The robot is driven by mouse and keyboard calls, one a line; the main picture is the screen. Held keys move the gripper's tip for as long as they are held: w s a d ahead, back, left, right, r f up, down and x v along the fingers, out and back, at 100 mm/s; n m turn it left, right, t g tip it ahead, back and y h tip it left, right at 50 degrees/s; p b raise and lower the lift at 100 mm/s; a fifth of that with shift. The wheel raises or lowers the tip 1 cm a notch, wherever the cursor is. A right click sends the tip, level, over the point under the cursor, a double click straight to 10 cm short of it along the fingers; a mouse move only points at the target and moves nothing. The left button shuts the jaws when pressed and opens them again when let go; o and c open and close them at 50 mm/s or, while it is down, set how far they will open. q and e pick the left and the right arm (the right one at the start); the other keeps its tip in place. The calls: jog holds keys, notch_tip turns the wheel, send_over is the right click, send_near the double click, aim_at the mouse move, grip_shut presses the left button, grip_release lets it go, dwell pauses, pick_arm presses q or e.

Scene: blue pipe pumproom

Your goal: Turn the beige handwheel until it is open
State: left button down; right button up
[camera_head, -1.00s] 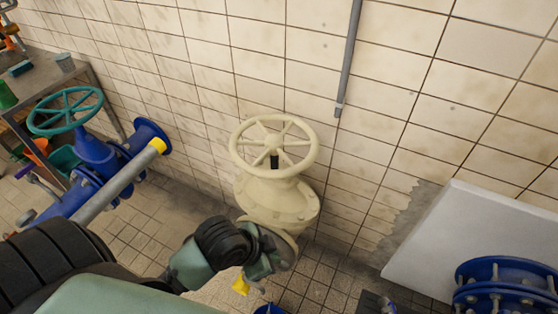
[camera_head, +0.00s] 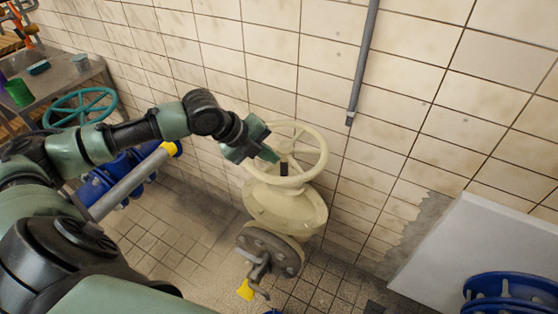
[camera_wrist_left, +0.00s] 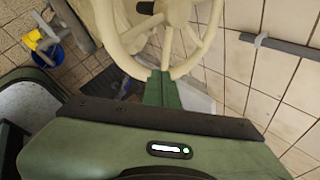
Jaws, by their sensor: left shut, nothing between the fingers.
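The beige handwheel (camera_head: 325,153) sits on top of a beige valve body (camera_head: 288,208) by the tiled wall. Its rim also shows at the top of the left wrist view (camera_wrist_left: 126,60). My left gripper (camera_head: 271,153) reaches in from the left, over the left side of the wheel, and hides part of its rim and spokes. In the left wrist view the green fingers (camera_wrist_left: 159,84) are together and empty, with their tips at the near rim. Whether they touch the rim I cannot tell. My right gripper is in neither view.
A teal handwheel (camera_head: 82,105) on blue piping stands to the left, near a grey pipe with a yellow end (camera_head: 135,180). A yellow lever (camera_head: 245,290) is below the beige valve. A grey wall conduit (camera_head: 362,65) hangs above right. A white panel (camera_head: 480,245) stands at right.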

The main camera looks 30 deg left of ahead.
aim_at(298, 170)
pick_arm(q)
jog(key=p+x, duration=0.1)
jog(key=x, duration=0.8)
jog(key=shift+p, duration=0.35)
jog(key=shift+d, duration=0.1)
jog(key=shift+w+d, duration=0.45)
